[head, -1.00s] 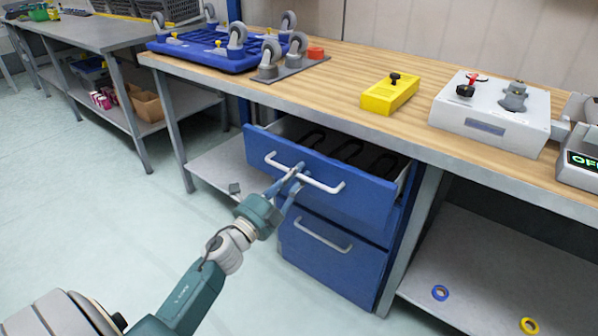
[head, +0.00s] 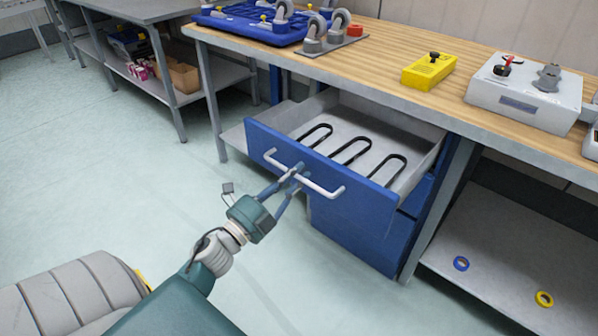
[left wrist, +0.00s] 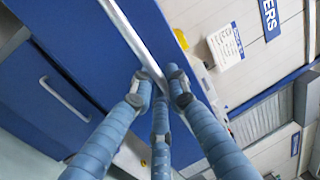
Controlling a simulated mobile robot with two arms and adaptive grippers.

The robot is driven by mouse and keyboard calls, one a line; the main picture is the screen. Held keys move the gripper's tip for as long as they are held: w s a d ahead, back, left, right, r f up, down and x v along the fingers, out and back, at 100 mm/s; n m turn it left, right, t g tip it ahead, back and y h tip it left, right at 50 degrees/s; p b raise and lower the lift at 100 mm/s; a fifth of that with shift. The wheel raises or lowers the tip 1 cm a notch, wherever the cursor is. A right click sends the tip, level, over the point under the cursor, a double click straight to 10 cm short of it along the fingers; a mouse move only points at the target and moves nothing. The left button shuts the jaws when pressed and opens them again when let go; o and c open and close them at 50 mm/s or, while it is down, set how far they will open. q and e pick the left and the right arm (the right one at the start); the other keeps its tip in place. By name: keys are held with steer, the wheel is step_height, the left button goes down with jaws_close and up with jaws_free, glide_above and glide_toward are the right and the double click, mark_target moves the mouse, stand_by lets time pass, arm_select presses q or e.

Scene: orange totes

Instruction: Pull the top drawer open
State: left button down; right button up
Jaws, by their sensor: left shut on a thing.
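The blue top drawer (head: 335,200) stands well open under the workbench in the head view. Its grey inside shows, with several black U-shaped pieces (head: 350,150) lying in it. My left gripper (head: 294,173) is shut on the drawer's white bar handle (head: 322,189), near the handle's middle. In the left wrist view the fingers (left wrist: 162,78) close around the handle bar (left wrist: 140,45). The lower drawer (head: 350,238) is shut, and its handle is hidden in the head view; a white handle (left wrist: 62,98) shows on a blue front in the left wrist view. My right gripper is not in view.
A lower shelf (head: 500,255) at right holds blue and yellow rings. Open floor (head: 110,190) lies to the left.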

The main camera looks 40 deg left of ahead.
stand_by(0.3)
arm_select(q)
steer(key=c, duration=1.7)
jaws_free()
steer(key=v, duration=1.2)
steer(key=shift+s, duration=0.1)
